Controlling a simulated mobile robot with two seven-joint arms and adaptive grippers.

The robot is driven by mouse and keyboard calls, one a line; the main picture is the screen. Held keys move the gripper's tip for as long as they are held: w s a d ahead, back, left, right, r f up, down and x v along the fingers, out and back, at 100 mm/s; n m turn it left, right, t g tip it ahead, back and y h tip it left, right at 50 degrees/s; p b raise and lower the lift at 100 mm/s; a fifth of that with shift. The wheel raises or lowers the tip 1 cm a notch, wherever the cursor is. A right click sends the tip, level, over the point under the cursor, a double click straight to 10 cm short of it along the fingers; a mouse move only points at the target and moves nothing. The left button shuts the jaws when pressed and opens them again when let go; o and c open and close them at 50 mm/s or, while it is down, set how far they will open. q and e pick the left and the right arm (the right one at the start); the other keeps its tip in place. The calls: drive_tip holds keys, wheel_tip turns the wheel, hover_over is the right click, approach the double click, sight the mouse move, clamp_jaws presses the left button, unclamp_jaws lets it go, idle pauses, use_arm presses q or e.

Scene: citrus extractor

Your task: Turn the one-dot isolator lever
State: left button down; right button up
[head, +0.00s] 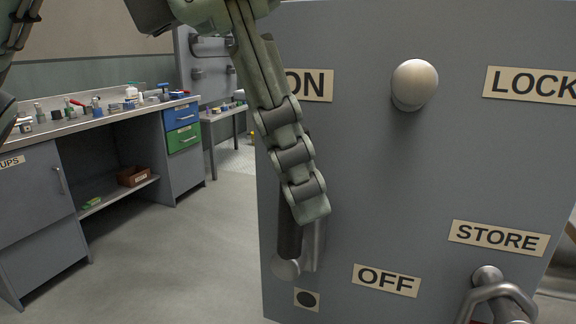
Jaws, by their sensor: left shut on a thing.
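The one-dot isolator lever (289,238) has a dark grip and a pale round metal hub at its lower end. It stands close to upright on the grey panel (400,180), its grip running up from the hub. A plate with one black dot (306,299) is just below it. An ON label (309,85) is above and an OFF label (386,280) is to the lower right. My left gripper (308,207) comes down from the top and is shut on the lever; its fingers hide the lever's upper part. My right gripper is out of view.
A pale round knob (414,84) sticks out of the panel near the LOCK label (533,86). A bent metal handle (496,292) is below the STORE label (498,238). A workbench (90,118) with small items stands at left, with open floor between.

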use_arm(q)
drive_tip(key=d+y, duration=0.1)
drive_tip(key=d+t+y, duration=0.1)
drive_tip(key=y, duration=0.1)
drive_tip(key=s+d+f+y, duration=0.1)
drive_tip(key=shift+y, duration=0.4)
drive_tip(key=c, duration=1.5)
unclamp_jaws()
drive_tip(key=shift+o, duration=0.2)
drive_tip(key=v, duration=1.2)
drive_tip(key=shift+s, duration=0.25)
drive_tip(key=shift+c, duration=0.2)
